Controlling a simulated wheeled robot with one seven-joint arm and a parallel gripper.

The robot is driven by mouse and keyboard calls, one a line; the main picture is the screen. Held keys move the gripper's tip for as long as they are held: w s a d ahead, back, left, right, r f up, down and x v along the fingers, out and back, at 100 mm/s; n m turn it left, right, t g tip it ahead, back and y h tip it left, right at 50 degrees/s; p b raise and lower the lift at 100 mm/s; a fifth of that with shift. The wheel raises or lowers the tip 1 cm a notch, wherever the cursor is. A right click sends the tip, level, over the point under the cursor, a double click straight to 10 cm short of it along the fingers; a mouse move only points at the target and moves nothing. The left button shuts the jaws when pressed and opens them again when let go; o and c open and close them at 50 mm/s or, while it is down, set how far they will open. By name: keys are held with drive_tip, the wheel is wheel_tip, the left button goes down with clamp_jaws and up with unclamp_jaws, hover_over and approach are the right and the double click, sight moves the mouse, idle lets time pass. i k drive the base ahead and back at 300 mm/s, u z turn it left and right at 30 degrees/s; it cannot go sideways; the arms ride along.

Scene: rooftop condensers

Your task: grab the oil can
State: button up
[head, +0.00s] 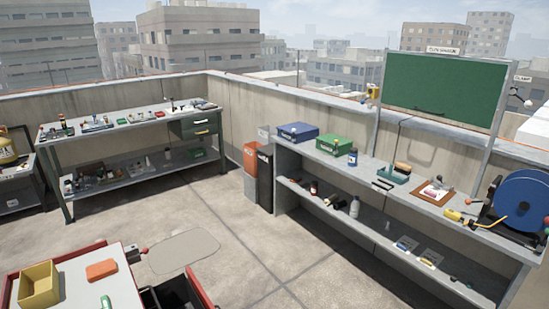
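I cannot pick out the oil can for certain in the head view. A grey bottle (354,207) stands on the shelf below, beside several smaller dark bottles or cans. My gripper is not in view, so its state and what it may hold are hidden.
A red-edged cart (75,283) with a yellow bin (39,286) and an orange block (101,270) fills the near left. The left workbench (100,131) and right bench (320,156) line the parapet. A blue reel (521,198) stands far right.

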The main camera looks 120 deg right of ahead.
sight(352, 154)
drive_tip(key=u, duration=0.05)
drive_tip(key=k, duration=1.85)
drive_tip(key=z, duration=3.85)
drive_tip(key=i, duration=0.8)
drive_tip(key=u, duration=0.65)
drive_tip(key=i, duration=0.9)
drive_tip(key=z, duration=0.6)
drive_tip(key=i, duration=0.6)
drive_tip(key=z, duration=0.3)
